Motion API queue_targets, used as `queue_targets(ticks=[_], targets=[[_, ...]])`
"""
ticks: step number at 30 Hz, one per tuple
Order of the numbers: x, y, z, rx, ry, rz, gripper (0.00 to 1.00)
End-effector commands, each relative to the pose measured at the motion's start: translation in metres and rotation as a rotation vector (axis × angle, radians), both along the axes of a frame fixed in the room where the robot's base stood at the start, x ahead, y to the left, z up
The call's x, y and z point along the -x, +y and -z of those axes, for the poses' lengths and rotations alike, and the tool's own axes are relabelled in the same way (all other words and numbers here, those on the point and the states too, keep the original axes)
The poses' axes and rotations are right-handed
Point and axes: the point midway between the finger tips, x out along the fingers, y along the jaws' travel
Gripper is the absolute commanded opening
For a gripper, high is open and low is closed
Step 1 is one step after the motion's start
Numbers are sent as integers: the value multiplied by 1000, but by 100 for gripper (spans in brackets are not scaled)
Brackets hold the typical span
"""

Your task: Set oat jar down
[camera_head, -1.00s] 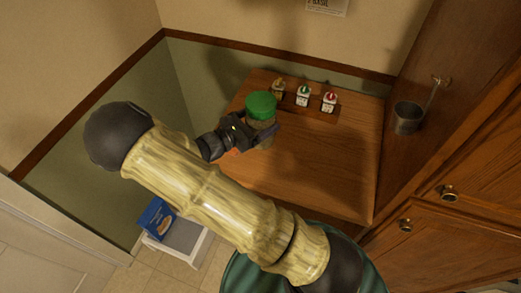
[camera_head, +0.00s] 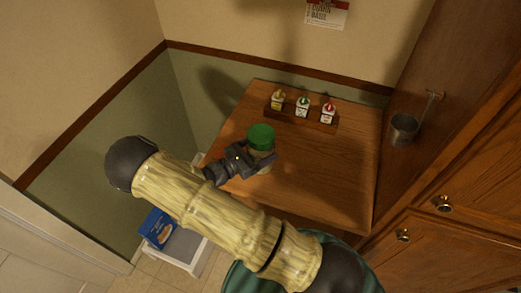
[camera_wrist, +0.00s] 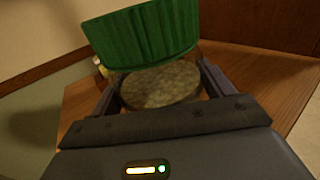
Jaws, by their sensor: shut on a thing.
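The oat jar (camera_head: 261,138) has a green lid and a pale, oat-coloured body. My gripper (camera_head: 260,163) is shut on the body of the jar, just below the lid, over the left part of the wooden counter (camera_head: 335,185). In the wrist view the green lid (camera_wrist: 142,35) fills the top middle and the jar body (camera_wrist: 160,85) sits between the two fingers (camera_wrist: 162,92). The jar looks roughly upright. Its base is hidden by my gripper, so I cannot tell whether it touches the counter.
A small wooden rack (camera_head: 301,117) with several small jars stands at the back of the counter. A metal cup (camera_head: 403,130) hangs on the right cabinet side. A blue box (camera_head: 157,228) sits on a white stool (camera_head: 185,250) at lower left. The counter's right side is clear.

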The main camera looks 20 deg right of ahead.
Motion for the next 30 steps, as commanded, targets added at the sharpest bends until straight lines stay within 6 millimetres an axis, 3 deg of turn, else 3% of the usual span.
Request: queue_targets(ticks=[4, 16, 17, 20, 30], targets=[[0, -1, 12, 2, -1, 2, 41], [0, -2, 17, 2, -2, 4, 41], [0, -1, 18, 0, 0, 4, 82], [0, -2, 18, -1, 0, 4, 100], [1, 0, 14, -1, -1, 4, 100]])
